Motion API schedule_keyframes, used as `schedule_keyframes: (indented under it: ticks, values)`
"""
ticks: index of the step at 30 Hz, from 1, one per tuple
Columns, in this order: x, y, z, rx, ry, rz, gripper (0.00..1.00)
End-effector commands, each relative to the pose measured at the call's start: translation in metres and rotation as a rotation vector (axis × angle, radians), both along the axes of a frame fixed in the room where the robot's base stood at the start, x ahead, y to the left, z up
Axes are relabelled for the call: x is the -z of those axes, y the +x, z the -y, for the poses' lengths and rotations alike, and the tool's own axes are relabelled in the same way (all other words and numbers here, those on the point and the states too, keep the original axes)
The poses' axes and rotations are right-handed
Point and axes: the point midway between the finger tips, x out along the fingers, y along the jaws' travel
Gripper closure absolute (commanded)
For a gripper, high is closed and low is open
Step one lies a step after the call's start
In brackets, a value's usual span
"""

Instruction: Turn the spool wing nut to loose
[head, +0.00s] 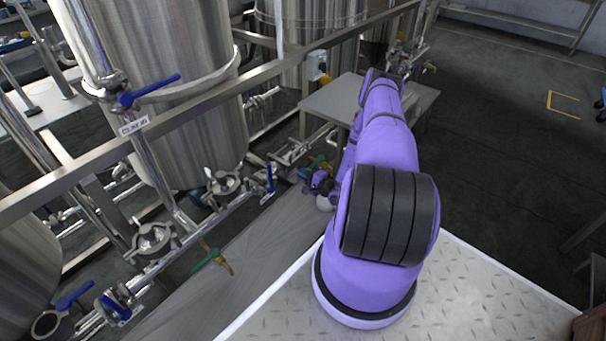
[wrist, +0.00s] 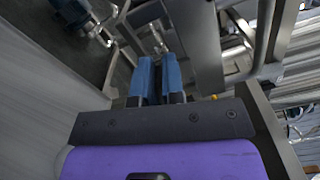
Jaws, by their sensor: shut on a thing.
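My gripper (wrist: 158,78) shows in the wrist view as two blue fingers close together. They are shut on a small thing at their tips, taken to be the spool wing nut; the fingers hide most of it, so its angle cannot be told. Grey metal pipework lies just beyond the tips. In the head view my purple arm reaches away over the bench, and the gripper is mostly hidden low beside the pipes, left of the arm. The wing nut cannot be made out there.
Steel tanks (head: 185,90) stand at the left behind a metal rail (head: 215,92). Blue-handled valves (head: 150,90) and a green-handled valve (head: 210,258) sit on the pipes. A grey table (head: 415,97) stands beyond my arm. Open floor (head: 510,130) lies to the right.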

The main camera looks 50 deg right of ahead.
Motion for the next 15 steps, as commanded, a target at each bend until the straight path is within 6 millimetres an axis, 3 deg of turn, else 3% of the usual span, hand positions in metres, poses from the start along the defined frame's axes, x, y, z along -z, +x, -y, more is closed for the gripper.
schedule_keyframes:
  ticks: [15]
  values:
    - [0.0076,-0.0031,0.0065,0.012,-0.248,0.011,1.00]
